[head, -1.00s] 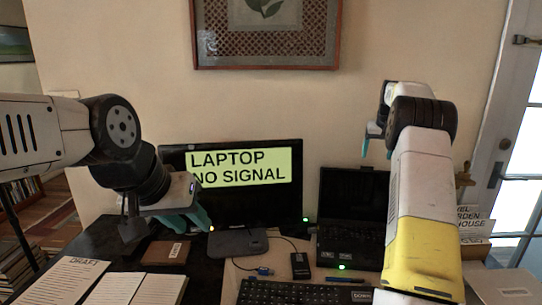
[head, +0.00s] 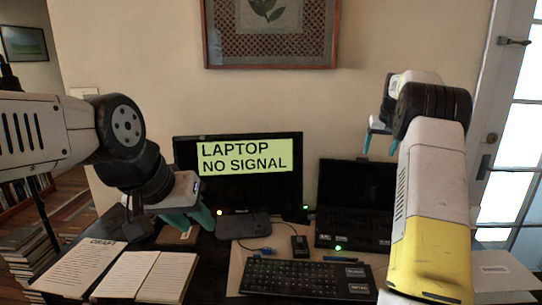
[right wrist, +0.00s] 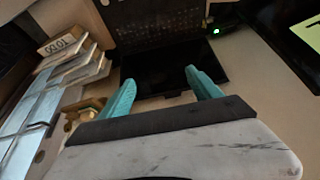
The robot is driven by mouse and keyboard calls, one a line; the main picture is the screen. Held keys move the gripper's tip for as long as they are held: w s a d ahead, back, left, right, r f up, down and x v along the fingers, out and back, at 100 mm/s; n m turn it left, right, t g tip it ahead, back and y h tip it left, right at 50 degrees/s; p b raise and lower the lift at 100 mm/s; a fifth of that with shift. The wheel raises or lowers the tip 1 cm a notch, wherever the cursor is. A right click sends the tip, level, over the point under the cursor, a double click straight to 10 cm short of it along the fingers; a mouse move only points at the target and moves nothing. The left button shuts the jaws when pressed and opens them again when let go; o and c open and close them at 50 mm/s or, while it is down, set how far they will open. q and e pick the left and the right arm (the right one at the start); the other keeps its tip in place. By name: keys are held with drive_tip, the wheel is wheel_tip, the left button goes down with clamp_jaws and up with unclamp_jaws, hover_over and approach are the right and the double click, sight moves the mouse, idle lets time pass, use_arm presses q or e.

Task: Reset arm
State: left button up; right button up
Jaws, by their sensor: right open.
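My left gripper (head: 190,218) hangs at the left in the head view, over the desk near the open book, with teal fingers pointing down. Its finger gap is not clear. My right gripper (head: 381,143) is raised in front of the wall, above the laptop, its teal fingers apart. The right wrist view also shows my right gripper (right wrist: 160,82) open, with nothing between the fingers. My right forearm covers the right part of the desk.
A monitor (head: 245,195) reading "LAPTOP NO SIGNAL" stands behind a keyboard (head: 305,278). An open laptop (head: 355,200) is right of it. An open book (head: 145,275) and a draft sheet (head: 80,265) lie at the left. A framed picture (head: 220,45) hangs above.

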drive_tip(key=s+a+r+y, duration=0.1)
drive_tip(key=s+a+r, duration=0.2)
drive_tip(key=s+a, duration=0.3)
drive_tip(key=s+a+r+n+t, duration=0.1)
drive_tip(key=s+a+r, duration=0.3)
drive_tip(key=s, duration=0.3)
drive_tip(key=s+a+r+y, duration=0.1)
drive_tip(key=s+a+r, duration=0.2)
drive_tip(key=s+a, duration=0.3)
drive_tip(key=s+a+f, duration=0.2)
drive_tip(key=s+f, duration=0.1)
drive_tip(key=s, duration=0.5)
drive_tip(key=s+a+f+n, duration=0.1)
drive_tip(key=s+a+f, duration=0.2)
drive_tip(key=s, duration=0.6)
drive_tip(key=s+a+f, duration=0.2)
drive_tip(key=s+a, duration=0.1)
drive_tip(key=s, duration=0.5)
drive_tip(key=shift+s+a+f+n+t+y, duration=0.2)
drive_tip(key=shift+s+f+n+t+y, duration=0.1)
drive_tip(key=shift+f+y, duration=0.1)
drive_tip(key=shift+w, duration=0.1)
